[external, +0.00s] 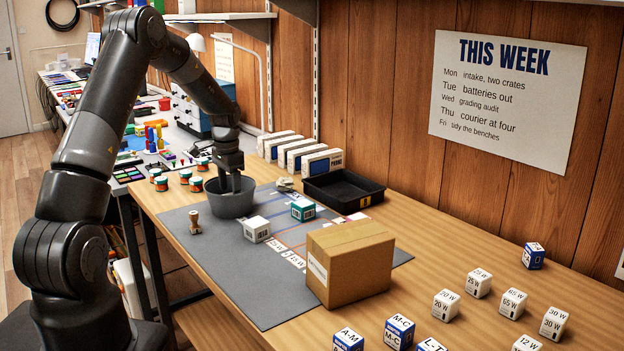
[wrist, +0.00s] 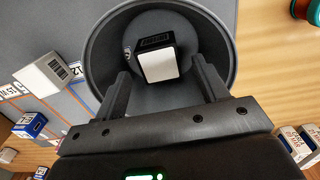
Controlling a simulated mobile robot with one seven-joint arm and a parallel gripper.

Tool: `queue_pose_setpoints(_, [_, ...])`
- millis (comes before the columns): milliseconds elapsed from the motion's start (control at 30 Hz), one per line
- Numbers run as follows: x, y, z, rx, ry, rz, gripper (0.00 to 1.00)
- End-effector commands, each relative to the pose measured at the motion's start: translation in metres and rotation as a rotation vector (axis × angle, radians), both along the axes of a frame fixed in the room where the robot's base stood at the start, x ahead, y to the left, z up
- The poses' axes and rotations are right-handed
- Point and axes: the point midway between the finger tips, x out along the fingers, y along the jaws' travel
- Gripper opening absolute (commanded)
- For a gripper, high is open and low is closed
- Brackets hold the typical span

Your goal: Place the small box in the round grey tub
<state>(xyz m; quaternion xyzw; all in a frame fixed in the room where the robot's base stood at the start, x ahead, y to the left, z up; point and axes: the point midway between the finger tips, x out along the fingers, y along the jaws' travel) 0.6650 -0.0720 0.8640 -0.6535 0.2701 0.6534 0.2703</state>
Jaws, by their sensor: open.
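The round grey tub (external: 232,203) stands on the grey mat; its rim and inside fill the middle of the wrist view (wrist: 98,62). A small box (wrist: 160,62) with a white face and a dark side with a barcode label lies inside the tub, apart from the walls as far as I can tell. My gripper (wrist: 160,78) is open, its two fingers over the tub with the box between and beyond them and not gripped. In the external view my gripper (external: 230,184) points down into the tub, and the tub's wall hides the box.
A white barcoded box (external: 256,229) and a teal-and-white box (external: 303,209) sit on the mat (external: 240,285) right of the tub. A cardboard carton (external: 350,264) stands nearer. A black tray (external: 345,187) lies behind. Several small jars (external: 196,184) and a wooden figure (external: 195,222) stand left.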

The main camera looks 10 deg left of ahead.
Motion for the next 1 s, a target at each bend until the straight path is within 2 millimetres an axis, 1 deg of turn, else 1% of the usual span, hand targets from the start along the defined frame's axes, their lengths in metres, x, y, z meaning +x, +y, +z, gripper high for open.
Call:
queue_pose_setpoints(33, [0.001, 0.0, 0.014, 0.0, -0.004, 0.0, 0.67])
queue_pose_setpoints(200, [0.0, 0.0, 0.048, -0.001, -0.003, 0.0, 0.67])
queue_pose_setpoints(300, [0.0, -0.001, 0.063, -0.001, -0.002, -0.001, 0.67])
queue_pose_setpoints(467, [-0.001, 0.0, 0.077, -0.001, -0.002, 0.001, 0.67])
queue_pose_setpoints(567, [-0.007, 0.002, 0.09, 0.001, -0.014, 0.015, 0.67])
queue_pose_setpoints(667, [-0.021, 0.006, 0.114, 0.006, -0.04, 0.05, 0.67])
queue_pose_setpoints(767, [-0.044, 0.013, 0.145, 0.009, -0.076, 0.103, 0.67])
queue_pose_setpoints(800, [-0.054, 0.016, 0.158, 0.009, -0.093, 0.125, 0.67])
queue_pose_setpoints(867, [-0.07, 0.02, 0.175, 0.009, -0.116, 0.16, 0.67])
queue_pose_setpoints(900, [-0.081, 0.023, 0.186, 0.007, -0.132, 0.185, 0.67])
queue_pose_setpoints(967, [-0.098, 0.027, 0.201, 0.004, -0.155, 0.221, 0.67])
queue_pose_setpoints(1000, [-0.11, 0.03, 0.21, 0.002, -0.17, 0.245, 0.67])
